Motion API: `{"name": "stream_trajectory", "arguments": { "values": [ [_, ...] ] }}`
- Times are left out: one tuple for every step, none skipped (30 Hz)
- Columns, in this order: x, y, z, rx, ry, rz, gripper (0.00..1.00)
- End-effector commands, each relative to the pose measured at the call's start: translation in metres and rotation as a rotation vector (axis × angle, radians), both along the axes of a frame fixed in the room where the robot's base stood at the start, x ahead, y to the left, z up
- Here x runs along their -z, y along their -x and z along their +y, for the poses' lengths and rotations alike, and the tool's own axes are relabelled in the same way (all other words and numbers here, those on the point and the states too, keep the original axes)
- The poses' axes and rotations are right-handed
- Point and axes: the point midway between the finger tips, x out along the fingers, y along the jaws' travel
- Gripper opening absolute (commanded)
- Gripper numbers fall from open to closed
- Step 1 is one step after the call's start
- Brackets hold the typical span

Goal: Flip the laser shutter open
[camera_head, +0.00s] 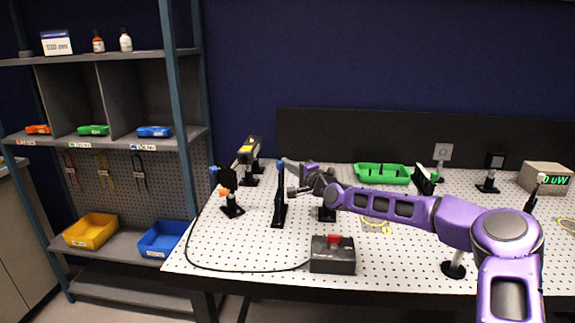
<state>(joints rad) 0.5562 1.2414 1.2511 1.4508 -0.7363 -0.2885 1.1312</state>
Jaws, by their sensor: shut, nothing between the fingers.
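The likely laser shutter (222,177) is a dark mount with an orange part and a blue knob, standing upright on a black post at the left of the white perforated table. Whether it is open or shut is too small to tell. A black laser head (249,150) with a yellow label stands behind it. My gripper (288,178) is shut and empty. It is right of the shutter, apart from it in the picture, and overlaps the top of a tall dark upright plate (279,208). I cannot tell whether it touches the plate.
A dark control box (333,262) with a red button sits at the front edge, with a black cable (190,262) running along the table's left. Shelving (182,130) is at left.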

Motion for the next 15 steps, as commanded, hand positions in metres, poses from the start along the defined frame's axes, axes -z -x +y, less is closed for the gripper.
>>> {"name": "stream_trajectory", "arguments": {
  "values": [
    [0.0002,-0.0020,0.0020,0.000,0.000,0.000,0.00],
    [0.0004,-0.0027,0.0026,0.000,0.000,0.001,0.00],
    [0.0006,-0.0033,0.0030,0.000,0.001,0.001,0.00],
    [0.0007,-0.0036,0.0030,0.000,0.001,0.001,0.00],
    [0.0007,-0.0038,0.0031,0.000,0.001,0.001,0.00],
    [0.0008,-0.0039,0.0031,0.000,0.001,0.001,0.00],
    [0.0008,-0.0039,0.0030,0.000,0.001,0.001,0.00],
    [0.0007,-0.0039,0.0030,0.000,0.001,0.001,0.00],
    [0.0007,-0.0038,0.0030,0.000,0.001,0.001,0.00],
    [0.0007,-0.0038,0.0030,0.000,0.001,0.001,0.00],
    [0.0007,-0.0038,0.0030,0.000,0.001,0.001,0.00],
    [0.0007,-0.0036,0.0030,0.000,0.001,0.001,0.00],
    [0.0007,-0.0031,0.0030,0.000,0.001,0.001,0.00],
    [0.0007,-0.0020,0.0031,-0.001,0.001,0.000,0.00],
    [0.0006,0.0005,0.0033,-0.001,0.002,-0.001,0.00]
  ]
}}
